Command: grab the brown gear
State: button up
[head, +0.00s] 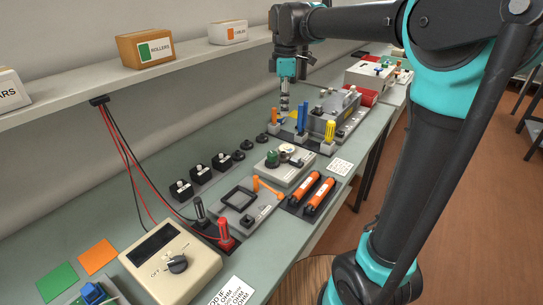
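My gripper (284,104) hangs pointing down at the back of the bench, below the teal wrist. It is small and its fingers run together in this view, so I cannot tell whether it is open or shut. No gear shows clearly as brown. A grey unit (297,178) in the middle of the bench carries a green round part (272,158) and a tan-to-pale round part (288,149), which may be the gear. My gripper is behind and above this unit, apart from it.
Two orange rollers (318,193) lie on a dark mat right of a grey tray with a black frame (239,198). Tool holders with a yellow-handled screwdriver (329,131) stand near my gripper. A beige meter (170,262) is in front. The shelf (185,62) overhangs the left.

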send_over(283, 154)
jog(key=f, duration=1)
jog(key=shift+w+a+f, duration=0.3)
jog(key=shift+w+f, duration=0.05)
jog(key=shift+d+f, duration=0.15)
jog(key=shift+f, duration=1.45)
jog(key=shift+d+f, duration=0.1)
jog(key=shift+f, duration=1.5)
jog(key=shift+c, duration=0.2)
grip_shut()
